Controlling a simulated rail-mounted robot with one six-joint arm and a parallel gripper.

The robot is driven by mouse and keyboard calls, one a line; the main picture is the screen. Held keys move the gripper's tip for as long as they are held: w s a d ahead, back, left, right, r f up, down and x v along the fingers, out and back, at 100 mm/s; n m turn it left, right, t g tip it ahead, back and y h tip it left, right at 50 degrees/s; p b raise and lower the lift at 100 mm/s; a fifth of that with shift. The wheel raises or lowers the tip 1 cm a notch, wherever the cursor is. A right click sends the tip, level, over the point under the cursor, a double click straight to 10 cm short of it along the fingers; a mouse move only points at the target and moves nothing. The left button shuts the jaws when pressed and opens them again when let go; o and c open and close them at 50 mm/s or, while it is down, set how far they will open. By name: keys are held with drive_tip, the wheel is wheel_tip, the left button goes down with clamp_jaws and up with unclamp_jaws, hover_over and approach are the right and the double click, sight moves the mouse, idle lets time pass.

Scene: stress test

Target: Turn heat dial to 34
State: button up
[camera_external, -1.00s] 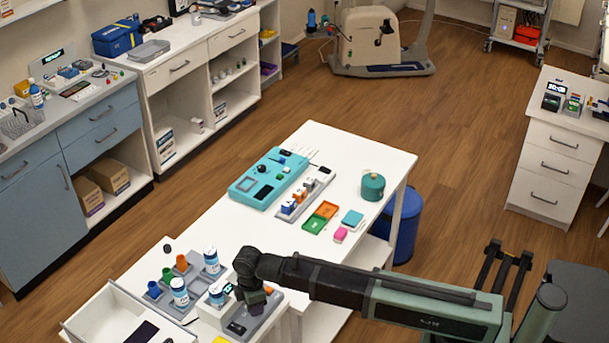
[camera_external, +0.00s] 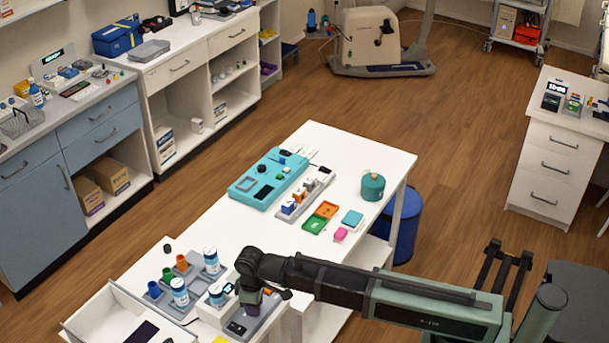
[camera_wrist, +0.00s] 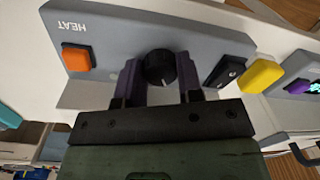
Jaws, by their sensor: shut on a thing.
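The heat dial (camera_wrist: 160,68) is a round black knob with a pale mark, on a grey panel (camera_wrist: 110,30) labelled HEAT, seen upside down in the wrist view. My gripper (camera_wrist: 158,80) has its two purple fingers on either side of the dial and is shut on it. In the external view my gripper (camera_external: 249,296) points down over the grey panel (camera_external: 262,322) at the front of the white table; the dial is hidden there. I cannot read any number on the dial.
An orange button (camera_wrist: 76,58) sits beside the dial, with a black switch (camera_wrist: 224,70) and a yellow block (camera_wrist: 260,75) on its other side. In the external view, white bottles (camera_external: 180,292) and colored cups stand just left of my gripper. A teal device (camera_external: 270,178) lies farther back.

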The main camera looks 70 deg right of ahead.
drive_tip(key=m, duration=0.5)
drive_tip(key=shift+m, duration=0.3)
idle(0.4)
drive_tip(key=o, duration=0.7)
drive_tip(key=shift+c, duration=0.2)
wheel_tip(320, 180, up, 11)
drive_tip(key=p, duration=1)
drive_tip(key=shift+d+p, duration=0.2)
drive_tip(key=shift+p, duration=0.2)
drive_tip(key=shift+s+f, duration=0.1)
